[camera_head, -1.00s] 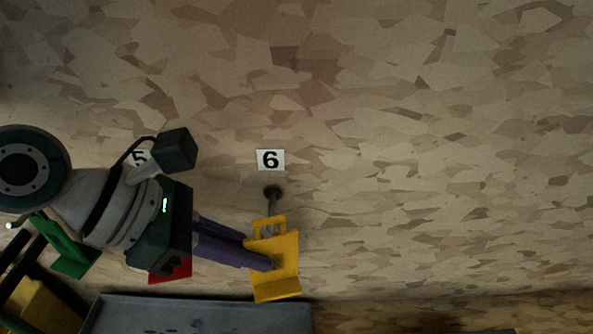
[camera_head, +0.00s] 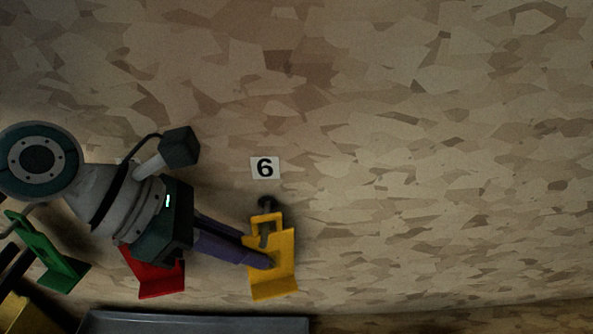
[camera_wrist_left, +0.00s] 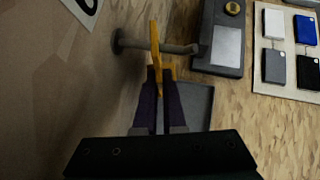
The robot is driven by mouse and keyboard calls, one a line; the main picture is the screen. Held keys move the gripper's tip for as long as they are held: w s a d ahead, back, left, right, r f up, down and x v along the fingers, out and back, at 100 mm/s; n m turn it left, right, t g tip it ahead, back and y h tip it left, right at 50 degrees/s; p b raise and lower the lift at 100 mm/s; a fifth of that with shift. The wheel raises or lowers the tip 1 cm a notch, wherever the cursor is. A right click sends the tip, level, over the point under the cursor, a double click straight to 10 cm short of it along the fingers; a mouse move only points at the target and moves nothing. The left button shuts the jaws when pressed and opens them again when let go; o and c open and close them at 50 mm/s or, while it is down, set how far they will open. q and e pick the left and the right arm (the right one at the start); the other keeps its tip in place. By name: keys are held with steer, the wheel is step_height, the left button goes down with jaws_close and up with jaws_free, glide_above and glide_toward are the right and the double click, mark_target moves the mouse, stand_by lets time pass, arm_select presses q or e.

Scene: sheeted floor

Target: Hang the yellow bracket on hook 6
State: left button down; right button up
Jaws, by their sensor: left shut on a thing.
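The yellow bracket (camera_head: 273,277) is in the purple fingers of my left gripper (camera_head: 268,262), which are shut on its plate. The bracket is at hook 6 (camera_head: 267,203), below the "6" label (camera_head: 265,168) on the wall. The fingers (camera_wrist_left: 160,85) hold the bracket from below there. My right gripper is not in view.
A red bracket (camera_head: 155,280) and a green bracket (camera_head: 50,262) are to the left, near my left arm. A grey tray (camera_head: 200,323) lies below. The left wrist view shows a dark device (camera_wrist_left: 220,40) and a board with several coloured cards (camera_wrist_left: 272,68). The wall to the right is clear.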

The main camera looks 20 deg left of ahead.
arm_select(q)
steer(key=c, duration=0.9)
jaws_free()
